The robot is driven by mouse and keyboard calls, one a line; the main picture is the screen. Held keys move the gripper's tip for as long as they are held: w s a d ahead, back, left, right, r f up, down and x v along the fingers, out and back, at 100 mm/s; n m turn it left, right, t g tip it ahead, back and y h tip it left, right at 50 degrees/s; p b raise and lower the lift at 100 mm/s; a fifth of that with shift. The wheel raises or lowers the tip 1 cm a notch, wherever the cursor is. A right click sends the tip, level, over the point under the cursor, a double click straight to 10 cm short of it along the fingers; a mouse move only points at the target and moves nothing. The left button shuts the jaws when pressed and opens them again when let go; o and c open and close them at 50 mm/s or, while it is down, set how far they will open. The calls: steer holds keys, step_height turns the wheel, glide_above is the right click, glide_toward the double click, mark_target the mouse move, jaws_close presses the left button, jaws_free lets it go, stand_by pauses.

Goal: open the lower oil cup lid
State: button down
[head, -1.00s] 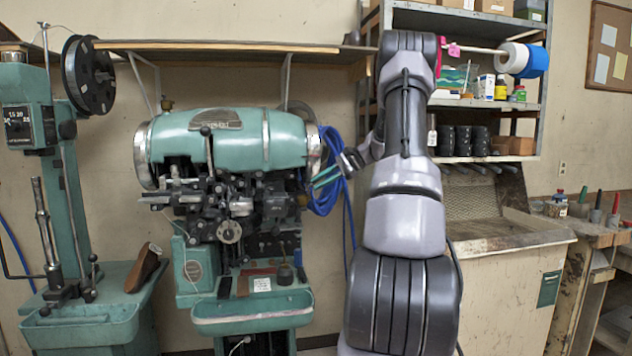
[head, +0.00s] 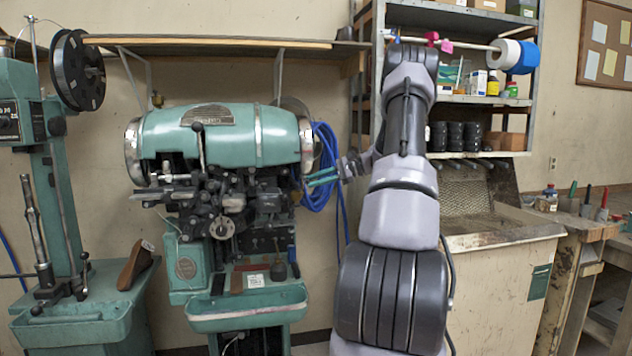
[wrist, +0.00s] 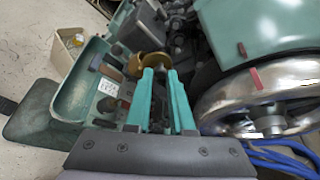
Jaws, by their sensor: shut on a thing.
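My gripper (wrist: 160,72), with two teal fingers, is at the right side of the green stitching machine (head: 225,138). In the head view the gripper (head: 309,181) points left, below the chrome ring at the end of the green drum. In the wrist view a brass-coloured round part (wrist: 150,62), seemingly the lower oil cup, shows right at the fingertips. The fingers are closed on a small part there, seemingly its lid. The fingertips hide most of it, so I cannot tell how far the lid is raised.
A chrome handwheel (wrist: 255,95) is close to the right of the fingers in the wrist view. Blue hose coils (head: 324,150) hang behind the gripper. The green machine tray (head: 247,314) is below, and a shelf unit (head: 465,100) stands to the right.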

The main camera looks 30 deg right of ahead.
steer(key=c, duration=0.8)
jaws_free()
steer(key=v, duration=1)
steer(key=shift+s+d+r, duration=0.1)
steer(key=shift+s+d, duration=0.05)
steer(key=shift+d, duration=0.1)
